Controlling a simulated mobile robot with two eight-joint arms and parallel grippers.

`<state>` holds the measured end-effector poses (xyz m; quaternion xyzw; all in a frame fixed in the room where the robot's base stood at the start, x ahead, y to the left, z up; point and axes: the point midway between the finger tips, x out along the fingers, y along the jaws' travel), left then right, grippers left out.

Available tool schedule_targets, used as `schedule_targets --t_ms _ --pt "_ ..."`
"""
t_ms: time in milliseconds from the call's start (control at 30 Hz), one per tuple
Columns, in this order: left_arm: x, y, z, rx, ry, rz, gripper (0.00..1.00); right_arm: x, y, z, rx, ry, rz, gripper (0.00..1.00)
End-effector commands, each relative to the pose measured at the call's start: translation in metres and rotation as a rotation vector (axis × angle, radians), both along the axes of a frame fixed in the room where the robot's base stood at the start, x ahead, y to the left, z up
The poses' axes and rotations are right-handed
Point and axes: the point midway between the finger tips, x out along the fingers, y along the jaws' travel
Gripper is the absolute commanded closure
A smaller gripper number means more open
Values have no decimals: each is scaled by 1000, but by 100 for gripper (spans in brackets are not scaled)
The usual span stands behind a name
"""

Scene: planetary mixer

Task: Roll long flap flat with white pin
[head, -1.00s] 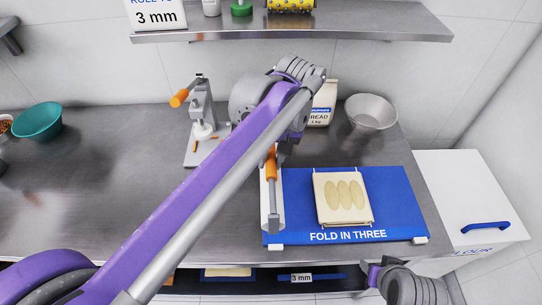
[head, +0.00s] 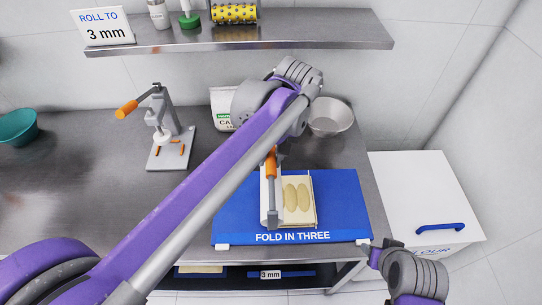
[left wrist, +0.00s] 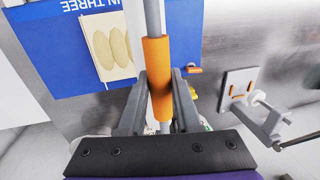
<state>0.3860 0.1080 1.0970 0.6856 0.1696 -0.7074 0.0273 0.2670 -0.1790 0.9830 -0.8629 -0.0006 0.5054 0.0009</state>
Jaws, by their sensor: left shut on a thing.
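My left gripper (head: 270,158) is shut on the orange handle (head: 271,164) of a tool with a grey rod. The left wrist view shows the handle (left wrist: 157,78) between both fingers (left wrist: 157,103). A long white piece (head: 264,205), perhaps the white pin, lies beside the rod over the dough's left part; contact is unclear. The pale dough slab (head: 298,222), bearing oval marks, lies on the blue mat (head: 345,205) labelled "FOLD IN THREE". I cannot pick out a separate long flap. My right gripper (head: 376,253) is off the mat's front right corner; its jaws are unclear.
A metal bowl (head: 330,118) and a partly hidden bag (head: 221,108) stand behind the mat. A clamp-like press (head: 168,135) and a teal bowl (head: 17,128) stand left. A white flour bin (head: 425,190) is right. The counter left of the mat is mostly clear.

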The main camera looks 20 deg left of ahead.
Motion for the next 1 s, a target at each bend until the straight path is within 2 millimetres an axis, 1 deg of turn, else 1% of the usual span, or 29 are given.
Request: schedule_targets --t_ms 33,167,633,767,1000 --pt "1 0 3 1 -2 0 100 1 0 3 0 -3 0 51" --pt "1 0 3 0 -2 -1 100 2 0 5 0 -5 0 51" --pt "0 0 1 0 -1 -1 100 1 0 3 0 -3 0 51" --pt "0 0 -7 1 0 -1 100 -1 0 -3 0 2 0 51" --pt "-1 0 -32 0 2 -1 100 -10 0 -21 0 18 0 51"
